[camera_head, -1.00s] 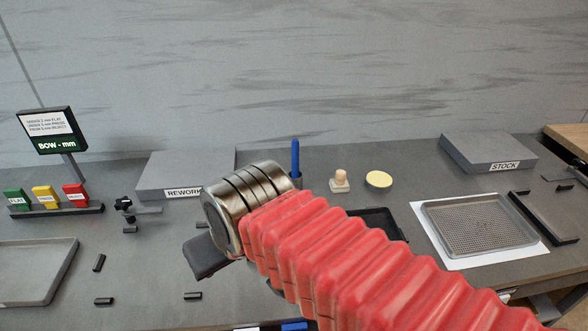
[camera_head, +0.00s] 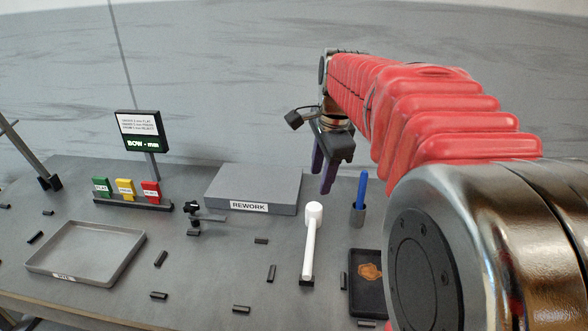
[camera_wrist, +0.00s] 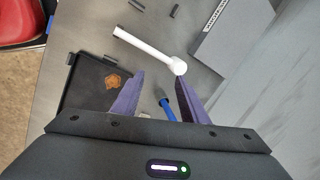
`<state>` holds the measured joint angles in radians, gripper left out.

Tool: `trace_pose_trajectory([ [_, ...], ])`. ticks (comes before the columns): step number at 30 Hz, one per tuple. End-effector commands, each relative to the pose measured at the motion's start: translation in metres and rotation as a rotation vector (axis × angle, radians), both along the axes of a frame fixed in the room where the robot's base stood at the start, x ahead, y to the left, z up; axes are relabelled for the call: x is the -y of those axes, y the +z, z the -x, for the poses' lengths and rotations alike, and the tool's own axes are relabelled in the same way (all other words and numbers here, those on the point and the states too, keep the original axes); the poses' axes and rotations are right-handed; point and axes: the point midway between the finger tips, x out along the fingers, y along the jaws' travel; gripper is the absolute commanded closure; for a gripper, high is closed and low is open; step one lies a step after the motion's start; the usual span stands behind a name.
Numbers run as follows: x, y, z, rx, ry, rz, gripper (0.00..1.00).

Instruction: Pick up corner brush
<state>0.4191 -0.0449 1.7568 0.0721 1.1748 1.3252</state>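In the wrist view the blue handle (camera_wrist: 169,112) shows between the fingers. My gripper (camera_head: 322,182) has purple fingers pointing down, left of the blue handle and above the bench in the head view. It also shows in the wrist view (camera_wrist: 160,75), with the fingers spread and nothing held.
A dark tray (camera_head: 355,290) with a brown patch lies in front. The REWORK block (camera_head: 254,190) is behind left. A grey tray (camera_head: 120,272) and several small black blocks lie on the left.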

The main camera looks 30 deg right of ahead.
Motion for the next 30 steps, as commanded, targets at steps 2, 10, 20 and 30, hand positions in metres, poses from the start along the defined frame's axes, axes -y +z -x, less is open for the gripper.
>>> trace_pose_trajectory([
  [2, 0.024, -0.003, -0.012, -0.013, -0.135, -0.04, 0.6],
  [10, 0.103, -0.019, -0.039, -0.05, -0.606, -0.168, 0.6],
  [20, 0.187, -0.046, -0.051, -0.086, -1.092, -0.287, 0.6],
  [30, 0.199, -0.05, -0.051, -0.091, -1.167, -0.304, 0.6],
])
